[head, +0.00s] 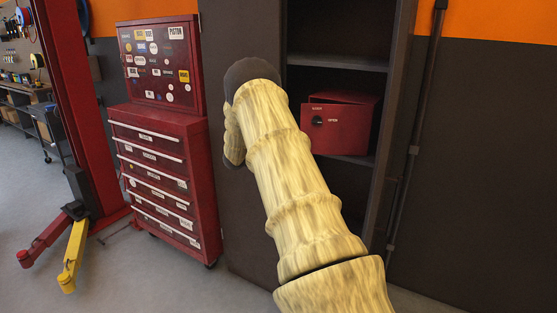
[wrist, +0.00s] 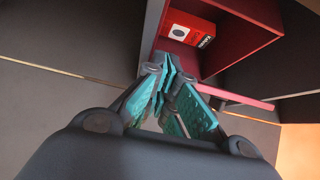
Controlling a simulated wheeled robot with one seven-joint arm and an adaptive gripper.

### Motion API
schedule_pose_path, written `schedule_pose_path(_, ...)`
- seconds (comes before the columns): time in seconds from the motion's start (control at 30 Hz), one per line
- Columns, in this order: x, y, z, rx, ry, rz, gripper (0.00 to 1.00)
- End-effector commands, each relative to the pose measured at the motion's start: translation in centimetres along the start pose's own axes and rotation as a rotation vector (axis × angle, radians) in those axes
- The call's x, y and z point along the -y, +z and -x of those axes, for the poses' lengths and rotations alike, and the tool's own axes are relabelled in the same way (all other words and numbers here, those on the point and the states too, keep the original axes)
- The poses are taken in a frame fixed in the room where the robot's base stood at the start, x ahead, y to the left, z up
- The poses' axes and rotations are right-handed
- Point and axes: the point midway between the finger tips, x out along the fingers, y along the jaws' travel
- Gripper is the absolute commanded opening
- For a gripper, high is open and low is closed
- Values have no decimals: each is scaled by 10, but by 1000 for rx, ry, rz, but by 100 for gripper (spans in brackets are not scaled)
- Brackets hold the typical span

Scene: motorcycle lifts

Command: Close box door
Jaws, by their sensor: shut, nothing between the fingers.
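A red box (head: 368,101) stands on a shelf inside a dark cabinet in the head view. Its red door (head: 340,130), with a black dial and small labels, faces out at an angle and stands open. In the wrist view the open red box (wrist: 262,28) shows its inside, with a small red and black carton (wrist: 188,32) in it. A pinkish-red strip, likely the door's edge (wrist: 238,98), lies below the opening. My gripper (wrist: 168,68) is shut and empty, its teal fingers just in front of the box opening. In the head view my arm hides the fingers.
The tall dark cabinet (head: 397,110) has shelves (head: 345,62) above and below the box. A red tool chest (head: 165,180) stands left of it. A red lift post (head: 75,110) with a yellow arm (head: 74,255) is farther left. Grey floor (head: 150,280) lies open in front.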

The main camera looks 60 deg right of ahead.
Motion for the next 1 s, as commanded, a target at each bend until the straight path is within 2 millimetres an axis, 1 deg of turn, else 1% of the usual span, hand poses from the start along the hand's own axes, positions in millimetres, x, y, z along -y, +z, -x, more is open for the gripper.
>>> schedule_pose_path(0.03,-2,2,-7,-6,0,-2,0)
schedule_pose_path(0.2,0,7,-18,-13,-1,-1,0)
schedule_pose_path(0.43,0,8,-22,-16,-1,0,0)
schedule_pose_path(0.8,0,9,-19,-14,-1,0,0)
schedule_pose_path(0.87,0,9,-16,-13,-1,0,0)
schedule_pose_path(1.0,0,10,2,-12,0,0,0)
